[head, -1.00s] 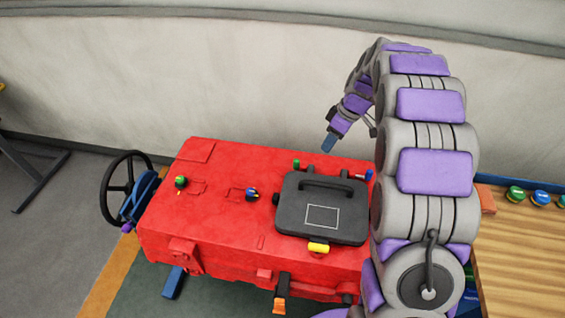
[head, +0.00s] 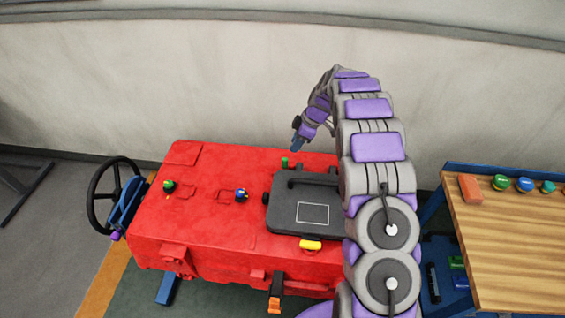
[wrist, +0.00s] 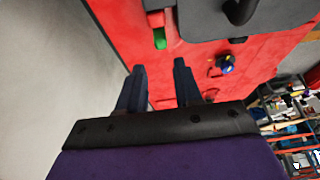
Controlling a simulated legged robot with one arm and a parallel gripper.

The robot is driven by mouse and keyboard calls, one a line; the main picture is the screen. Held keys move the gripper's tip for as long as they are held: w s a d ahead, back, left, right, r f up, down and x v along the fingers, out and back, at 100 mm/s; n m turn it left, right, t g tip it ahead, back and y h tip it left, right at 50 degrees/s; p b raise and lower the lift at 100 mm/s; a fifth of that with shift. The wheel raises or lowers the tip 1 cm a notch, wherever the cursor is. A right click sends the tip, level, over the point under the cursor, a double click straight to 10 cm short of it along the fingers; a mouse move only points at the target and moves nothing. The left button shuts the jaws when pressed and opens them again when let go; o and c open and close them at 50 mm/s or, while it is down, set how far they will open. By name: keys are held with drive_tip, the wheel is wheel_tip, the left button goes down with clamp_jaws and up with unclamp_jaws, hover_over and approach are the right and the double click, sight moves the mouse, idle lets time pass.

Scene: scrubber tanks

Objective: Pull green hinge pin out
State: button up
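The green hinge pin (head: 285,162) stands at the back edge of the dark grey lid (head: 285,217) on the red tank (head: 210,208). In the wrist view the green pin (wrist: 160,39) lies just beyond my fingertips, roughly in line with the gap between them. My gripper (head: 297,148) is above the tank's back edge, close to the pin. The wrist view shows its two dark blue fingers (wrist: 159,68) apart with nothing between them, so it is open. The pin's lower part is hidden.
A yellow latch (head: 310,245) is at the lid's front. A blue-and-black knob (head: 242,194) and a green knob (head: 168,186) sit on the tank top. A black handwheel (head: 112,195) is at left. A wooden table (head: 510,240) with several coloured knobs stands at right.

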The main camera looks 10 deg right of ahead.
sight(285, 158)
drive_tip(key=b+x, duration=0.1)
drive_tip(key=x, duration=1.1)
drive_tip(key=shift+f, duration=0.2)
drive_tip(key=shift+c, duration=0.3)
clamp_jaws()
